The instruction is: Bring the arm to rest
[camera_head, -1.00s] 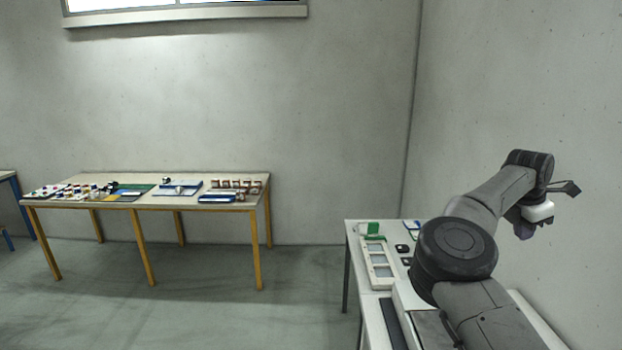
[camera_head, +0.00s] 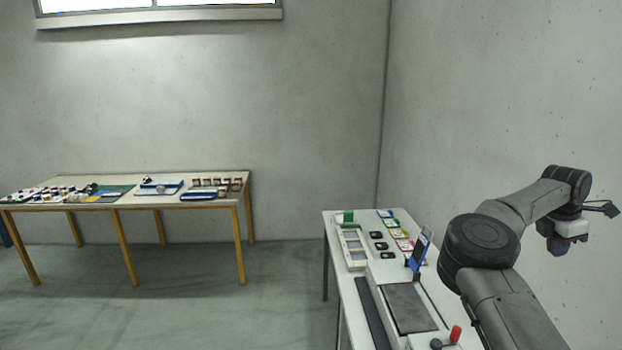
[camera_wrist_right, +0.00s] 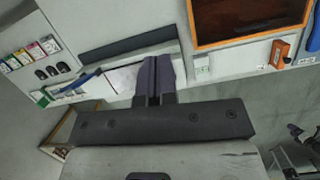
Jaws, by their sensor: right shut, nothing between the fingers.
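My right arm (camera_head: 510,300) reaches in from the lower right in the head view, over the right side of the white table. Its gripper (camera_head: 558,246) hangs at the far right in front of the bare wall, pointing down, clear of the table. In the right wrist view its two dark fingers (camera_wrist_right: 154,82) are together with nothing between them. My left gripper is in neither view now.
Below my right arm stands a white table (camera_head: 343,290) with a white frame (camera_head: 353,250), small colored packs (camera_head: 404,244), a blue upright device (camera_head: 420,248) and a red-tipped lever (camera_head: 455,334). A wooden-legged table (camera_head: 215,203) stands at the back left. Floor between is clear.

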